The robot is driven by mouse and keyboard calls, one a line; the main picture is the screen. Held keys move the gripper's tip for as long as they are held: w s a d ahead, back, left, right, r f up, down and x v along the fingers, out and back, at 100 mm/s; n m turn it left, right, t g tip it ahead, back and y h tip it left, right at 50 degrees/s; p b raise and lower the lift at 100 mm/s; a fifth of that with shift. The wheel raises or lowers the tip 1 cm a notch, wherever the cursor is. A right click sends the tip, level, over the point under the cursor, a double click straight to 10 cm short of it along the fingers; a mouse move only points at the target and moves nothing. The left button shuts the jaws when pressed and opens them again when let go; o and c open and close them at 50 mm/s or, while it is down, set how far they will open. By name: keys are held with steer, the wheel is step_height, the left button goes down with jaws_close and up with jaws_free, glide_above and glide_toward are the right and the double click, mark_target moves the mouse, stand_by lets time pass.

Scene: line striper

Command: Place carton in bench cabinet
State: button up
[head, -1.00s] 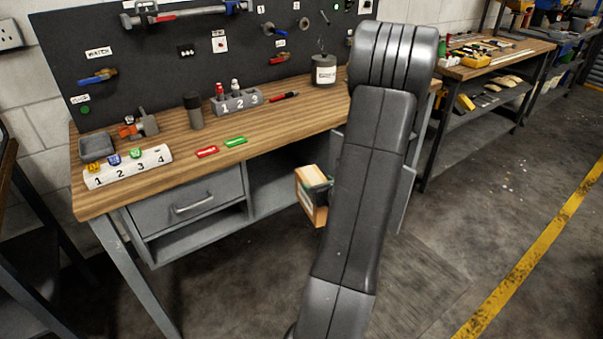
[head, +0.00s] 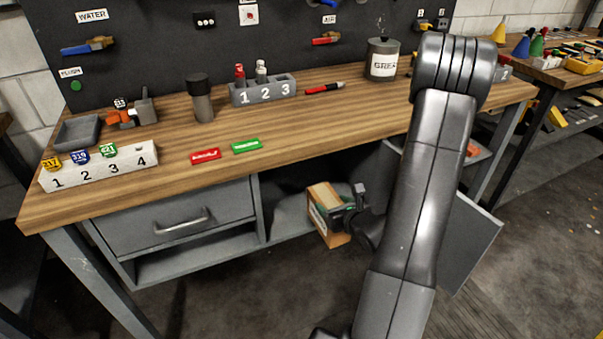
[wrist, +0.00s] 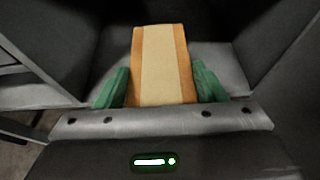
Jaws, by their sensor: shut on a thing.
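The carton (head: 327,215) is a small tan-orange box with a paler band and a white label. In the wrist view the carton (wrist: 161,65) sits between the two green fingers of my gripper (wrist: 162,88), which is shut on it. In the head view my gripper (head: 345,212) holds it at the front opening of the bench cabinet (head: 283,217), below the worktop and right of the drawer. The wrist view shows a grey cabinet surface (wrist: 222,62) beyond and beside the carton. I cannot tell whether the carton touches it.
An open grey door panel (head: 468,245) hangs to the right, partly behind my arm. The drawer (head: 175,215) with a handle is shut on the left. The worktop (head: 300,135) above holds a numbered block (head: 100,167), red and green tags, and a grease pot (head: 382,60).

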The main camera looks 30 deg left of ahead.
mark_target(323, 193)
steer(key=w+a+r+p+x, duration=0.1)
steer(key=r+x, duration=0.2)
steer(key=x, duration=1.4)
steer(key=shift+a+r, duration=0.15)
steer(key=shift+a, duration=0.05)
steer(key=o, duration=1.8)
steer(key=v, duration=1.2)
